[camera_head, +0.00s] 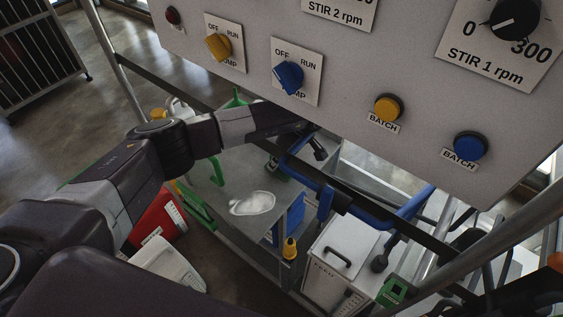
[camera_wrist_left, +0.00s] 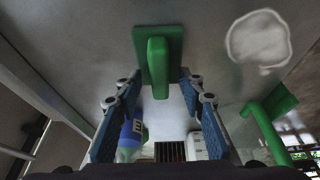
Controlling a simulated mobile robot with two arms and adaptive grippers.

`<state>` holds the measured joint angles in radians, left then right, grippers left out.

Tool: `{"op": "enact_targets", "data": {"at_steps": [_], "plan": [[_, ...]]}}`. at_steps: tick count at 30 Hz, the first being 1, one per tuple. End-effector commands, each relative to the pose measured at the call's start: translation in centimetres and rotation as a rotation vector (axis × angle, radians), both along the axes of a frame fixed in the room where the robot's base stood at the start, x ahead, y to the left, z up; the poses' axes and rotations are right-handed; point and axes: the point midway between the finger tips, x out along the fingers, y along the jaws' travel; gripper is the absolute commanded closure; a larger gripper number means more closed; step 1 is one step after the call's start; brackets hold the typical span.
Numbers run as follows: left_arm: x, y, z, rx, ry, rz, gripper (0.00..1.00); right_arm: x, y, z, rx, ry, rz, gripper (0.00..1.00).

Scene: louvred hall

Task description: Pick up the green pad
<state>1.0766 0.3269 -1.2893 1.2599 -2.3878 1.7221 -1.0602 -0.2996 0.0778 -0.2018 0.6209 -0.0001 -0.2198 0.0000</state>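The green pad (camera_wrist_left: 145,37) shows in the left wrist view as a flat green plate with an upright green grip (camera_wrist_left: 157,62), against a grey surface. My left gripper (camera_wrist_left: 158,78) is open, its two blue-lined fingers on either side of the grip. I see gaps between fingers and grip; whether either touches is hard to tell. In the head view my left arm reaches in below the control panel; its gripper (camera_head: 313,140) is mostly hidden there, and I cannot make out this pad for sure. My right gripper is not in view.
A grey worktop (camera_head: 235,180) carries a white patch (camera_head: 252,203). The control panel (camera_head: 350,90) with knobs and buttons hangs over my arm. A blue rail (camera_head: 390,222) runs below it. A white lidded box (camera_head: 340,262) and a red container (camera_head: 157,220) stand lower.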

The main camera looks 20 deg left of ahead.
Motion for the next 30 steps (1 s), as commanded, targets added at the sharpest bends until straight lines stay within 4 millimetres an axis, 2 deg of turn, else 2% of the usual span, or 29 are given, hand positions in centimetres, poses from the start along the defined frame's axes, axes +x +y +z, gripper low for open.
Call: {"op": "enact_targets", "data": {"at_steps": [5,14,30], "plan": [[-0.02,-0.05,-0.08,0.000,0.000,-0.001,0.66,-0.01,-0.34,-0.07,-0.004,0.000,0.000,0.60],[-0.03,-0.06,-0.06,0.000,0.000,-0.001,0.99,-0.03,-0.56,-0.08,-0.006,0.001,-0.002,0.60],[0.03,0.02,0.36,0.000,0.000,0.000,1.00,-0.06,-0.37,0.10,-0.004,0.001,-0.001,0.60]]}}
